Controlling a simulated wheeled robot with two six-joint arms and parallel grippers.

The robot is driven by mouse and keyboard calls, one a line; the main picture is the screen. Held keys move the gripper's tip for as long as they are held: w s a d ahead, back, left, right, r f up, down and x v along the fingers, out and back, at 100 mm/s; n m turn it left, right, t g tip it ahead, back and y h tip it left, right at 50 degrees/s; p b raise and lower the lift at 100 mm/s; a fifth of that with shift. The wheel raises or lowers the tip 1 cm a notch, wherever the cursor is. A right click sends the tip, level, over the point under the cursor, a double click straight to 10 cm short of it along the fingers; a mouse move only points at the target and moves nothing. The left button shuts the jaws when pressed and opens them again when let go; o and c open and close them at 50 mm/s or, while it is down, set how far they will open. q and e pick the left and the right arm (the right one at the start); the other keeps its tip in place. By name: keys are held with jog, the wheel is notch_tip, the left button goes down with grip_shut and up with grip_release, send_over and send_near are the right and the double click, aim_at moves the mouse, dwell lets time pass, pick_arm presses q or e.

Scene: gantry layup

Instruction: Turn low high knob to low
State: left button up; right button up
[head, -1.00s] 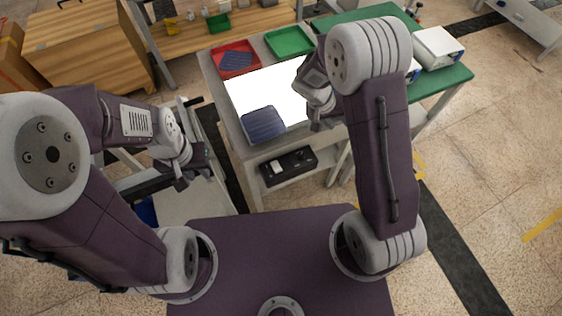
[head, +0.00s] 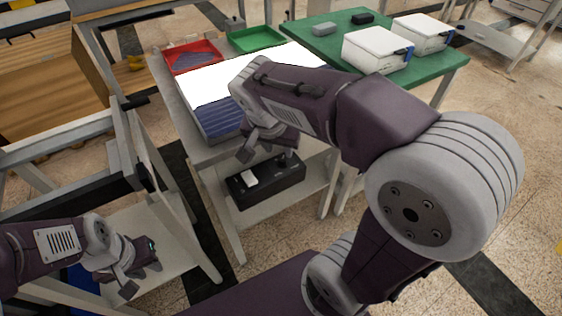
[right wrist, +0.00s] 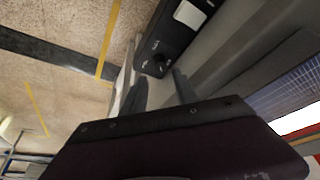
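The control box (head: 264,186) is black, with a white switch (head: 249,178), and sits on the shelf under the table. In the right wrist view the box (right wrist: 173,38) shows at the top, with the white switch (right wrist: 190,14) and a round dark knob (right wrist: 158,65) near its end. Small white marks surround the knob; I cannot read them or the knob's setting. My right gripper (right wrist: 161,84) is open and empty, its two fingers apart and pointing at the knob. In the head view my right gripper (head: 264,148) is just above the box. My left gripper (head: 140,270) hangs at lower left, away from the box.
The tabletop above the shelf holds a blue gridded stack (head: 218,118), a bright white panel (head: 205,86), a red tray (head: 178,63) and a green tray (head: 256,39). A table leg (head: 226,222) stands left of the box. A green table (head: 330,46) with white boxes adjoins at right.

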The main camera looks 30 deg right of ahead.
aim_at(282, 159)
jog(key=b+x, duration=0.3)
jog(key=x, duration=0.4)
jog(key=shift+f, duration=0.3)
grip_shut()
jog(key=shift+r, duration=0.1)
